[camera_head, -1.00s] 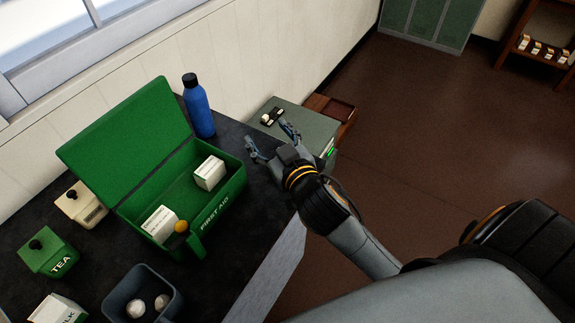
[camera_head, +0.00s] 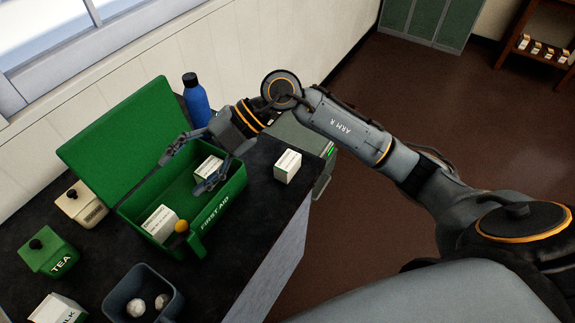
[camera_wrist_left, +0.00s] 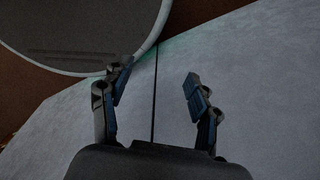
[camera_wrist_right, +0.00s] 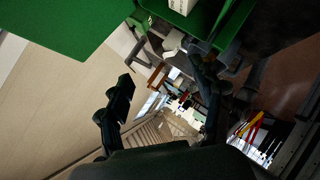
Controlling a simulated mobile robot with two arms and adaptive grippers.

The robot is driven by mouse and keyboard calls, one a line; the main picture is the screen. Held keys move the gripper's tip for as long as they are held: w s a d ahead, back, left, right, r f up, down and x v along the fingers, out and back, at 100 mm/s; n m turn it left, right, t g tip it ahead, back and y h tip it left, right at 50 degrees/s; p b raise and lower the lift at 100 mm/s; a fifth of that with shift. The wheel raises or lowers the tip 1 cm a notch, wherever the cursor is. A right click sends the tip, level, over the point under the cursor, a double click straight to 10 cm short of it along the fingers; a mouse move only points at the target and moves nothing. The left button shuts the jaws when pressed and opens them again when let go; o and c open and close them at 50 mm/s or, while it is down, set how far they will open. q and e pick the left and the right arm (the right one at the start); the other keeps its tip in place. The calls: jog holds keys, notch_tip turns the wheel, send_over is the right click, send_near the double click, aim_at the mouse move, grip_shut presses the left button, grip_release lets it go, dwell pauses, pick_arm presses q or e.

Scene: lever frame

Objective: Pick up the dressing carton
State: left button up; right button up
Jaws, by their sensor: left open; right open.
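Three white cartons show in the head view: one (camera_head: 160,221) in the near left part of the open green first aid box (camera_head: 217,213), one (camera_head: 207,168) in its right part, and one (camera_head: 288,166) on the dark counter right of the box. I cannot read which is the dressing carton. My right gripper (camera_head: 183,174) is open and empty, its fingers spread over the box beside the right-hand carton; I cannot tell its height. In the right wrist view a white carton (camera_wrist_right: 193,5) shows at the top edge, beyond the fingers. My left gripper (camera_wrist_left: 158,78) is open and empty.
The box's raised lid (camera_head: 125,140) stands at the back left. A blue bottle (camera_head: 196,102) is behind the box, near my right arm. Tea tin (camera_head: 47,252), cream canister (camera_head: 80,205) and grey bin (camera_head: 140,293) crowd the left. Some counter right of the box is clear.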

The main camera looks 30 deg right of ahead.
jog(key=w+d+f+m+h, duration=0.1)
jog(key=d+f+h, duration=0.1)
jog(key=d+h, duration=0.15)
jog(key=w+d+f+h, duration=0.2)
jog(key=d, duration=0.3)
jog(key=r+m+h, duration=0.1)
jog(key=m+h, duration=0.3)
jog(key=h, duration=0.2)
send_over(288, 161)
jog(key=shift+h, duration=0.25)
notch_tip(288, 161, down, 7)
jog(key=shift+d+f+p, duration=0.15)
jog(key=shift+f+p, duration=0.05)
jog(key=shift+p, duration=0.55)
notch_tip(288, 161, down, 5)
jog(key=shift+w+r+p, duration=0.1)
jog(key=shift+r+p, duration=0.1)
jog(key=shift+p, duration=1)
jog(key=shift+f, duration=0.65)
jog(key=c, duration=1.1)
